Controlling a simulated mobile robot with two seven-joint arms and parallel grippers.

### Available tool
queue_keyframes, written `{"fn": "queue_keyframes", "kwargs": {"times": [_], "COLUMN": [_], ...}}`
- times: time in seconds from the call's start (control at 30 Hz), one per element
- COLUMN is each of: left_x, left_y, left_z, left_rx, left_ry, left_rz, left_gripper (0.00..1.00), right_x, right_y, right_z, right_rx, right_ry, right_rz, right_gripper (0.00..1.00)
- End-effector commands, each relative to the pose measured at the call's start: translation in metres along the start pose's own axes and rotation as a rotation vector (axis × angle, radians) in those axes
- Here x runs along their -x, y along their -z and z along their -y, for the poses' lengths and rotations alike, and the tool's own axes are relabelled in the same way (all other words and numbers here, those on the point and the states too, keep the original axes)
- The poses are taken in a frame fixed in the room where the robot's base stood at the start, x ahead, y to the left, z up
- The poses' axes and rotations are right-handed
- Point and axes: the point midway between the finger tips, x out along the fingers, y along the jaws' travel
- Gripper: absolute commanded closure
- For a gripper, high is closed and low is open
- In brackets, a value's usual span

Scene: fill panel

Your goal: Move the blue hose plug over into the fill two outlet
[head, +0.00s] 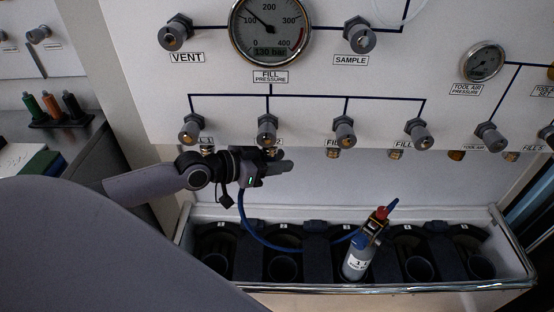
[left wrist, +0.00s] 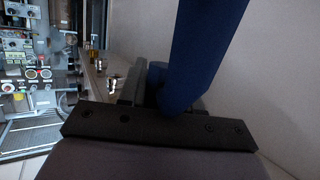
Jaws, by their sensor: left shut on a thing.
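My left gripper (head: 276,166) is shut on the blue hose plug, just under the panel's lower edge at the second fill valve. In the head view the fingers hide the plug. The left wrist view shows a large blue shape (left wrist: 205,50) rising from between the fingers. The fill two outlet (head: 272,152) is a small brass fitting right above the gripper, partly hidden. I cannot tell whether the plug touches it or sits in it. The blue hose (head: 246,222) hangs from the gripper and loops right to the grey bottle (head: 357,260). My right gripper is not in view.
Other brass outlets, such as fill three's (head: 333,153), line the panel's lower edge. The bottle stands in a rack (head: 510,267) with several empty wells below. A side counter (head: 85,148) with coloured handles is at the left. Fill valves (head: 268,128) stick out above.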

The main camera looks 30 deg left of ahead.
Motion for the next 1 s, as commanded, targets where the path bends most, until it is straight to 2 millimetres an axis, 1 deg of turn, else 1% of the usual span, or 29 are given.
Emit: {"fn": "queue_keyframes", "kwargs": {"times": [0.03, 0.07, 0.1, 0.13, 0.17, 0.67, 0.83, 1.0], "left_x": [0.0, 0.0, 0.0, 0.0, 0.0, 0.0, -0.004, -0.012], "left_y": [0.005, 0.006, 0.006, 0.006, 0.005, 0.001, -0.012, -0.034], "left_z": [0.001, 0.001, 0.001, 0.001, 0.001, 0.0, 0.0, 0.0], "left_rx": [-0.003, -0.003, -0.003, -0.003, -0.003, -0.001, 0.0, 0.001], "left_ry": [0.002, 0.002, 0.002, 0.002, 0.002, 0.001, 0.001, 0.001], "left_rz": [-0.012, -0.013, -0.013, -0.013, -0.013, -0.007, -0.006, -0.007], "left_gripper": [1.0, 0.64, 0.51, 0.41, 0.37, 0.37, 0.37, 0.37], "right_x": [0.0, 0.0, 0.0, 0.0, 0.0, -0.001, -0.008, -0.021], "right_y": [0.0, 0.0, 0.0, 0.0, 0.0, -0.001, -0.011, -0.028], "right_z": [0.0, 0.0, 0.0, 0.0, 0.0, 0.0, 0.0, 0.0], "right_rx": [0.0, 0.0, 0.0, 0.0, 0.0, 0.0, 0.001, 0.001], "right_ry": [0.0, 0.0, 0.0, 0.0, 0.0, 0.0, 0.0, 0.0], "right_rz": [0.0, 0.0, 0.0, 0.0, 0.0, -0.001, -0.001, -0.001], "right_gripper": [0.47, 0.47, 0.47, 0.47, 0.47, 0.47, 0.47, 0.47]}}
